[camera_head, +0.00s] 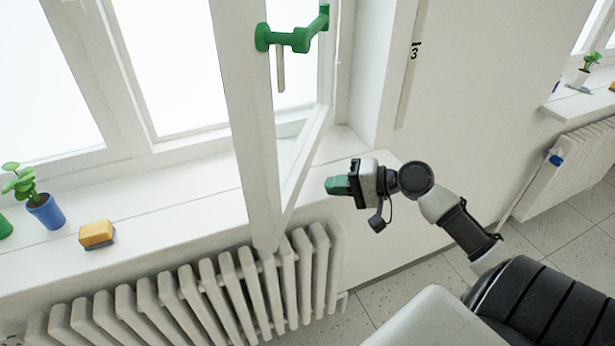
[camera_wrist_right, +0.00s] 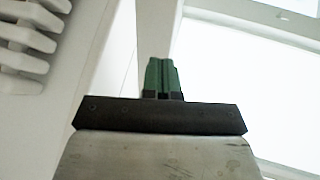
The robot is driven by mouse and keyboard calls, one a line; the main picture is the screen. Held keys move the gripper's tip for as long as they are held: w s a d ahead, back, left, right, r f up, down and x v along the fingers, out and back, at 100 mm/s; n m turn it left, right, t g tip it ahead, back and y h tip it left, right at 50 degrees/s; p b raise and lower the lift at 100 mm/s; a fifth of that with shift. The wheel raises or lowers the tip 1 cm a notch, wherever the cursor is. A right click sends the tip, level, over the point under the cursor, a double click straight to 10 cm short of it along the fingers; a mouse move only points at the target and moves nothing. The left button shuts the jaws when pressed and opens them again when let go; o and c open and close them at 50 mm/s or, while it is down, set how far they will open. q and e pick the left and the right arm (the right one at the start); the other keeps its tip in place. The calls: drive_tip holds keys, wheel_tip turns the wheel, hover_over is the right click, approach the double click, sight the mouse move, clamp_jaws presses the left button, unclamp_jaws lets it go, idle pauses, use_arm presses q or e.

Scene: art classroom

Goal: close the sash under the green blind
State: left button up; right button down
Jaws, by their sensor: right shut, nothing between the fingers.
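The white sash (camera_head: 249,120) stands open in the head view, swung into the room over the sill and radiator. A green handle (camera_head: 290,38) is mounted on it near the top. The green blind does not show in either view. My right gripper (camera_head: 338,185) is shut and empty, just right of the sash's lower part and apart from its edge in the head view. Its green fingertips show together in the right wrist view (camera_wrist_right: 163,76), with white frame parts beyond them. My left gripper is in neither view.
A ribbed radiator (camera_head: 215,292) stands under the sill. Another radiator (camera_head: 570,172) stands at the right.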

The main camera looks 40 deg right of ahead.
sight(297, 182)
drive_tip(key=p+x, duration=0.1)
drive_tip(key=x, duration=0.1)
drive_tip(key=r+p+x, duration=0.1)
drive_tip(key=x, duration=0.2)
drive_tip(key=shift+w+a, duration=0.2)
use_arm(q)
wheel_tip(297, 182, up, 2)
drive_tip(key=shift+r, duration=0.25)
use_arm(e)
drive_tip(key=shift+w+a+f, duration=0.15)
drive_tip(key=shift+w+a, duration=0.05)
drive_tip(key=shift+w, duration=0.05)
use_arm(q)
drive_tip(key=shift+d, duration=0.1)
use_arm(e)
drive_tip(key=shift+w, duration=0.1)
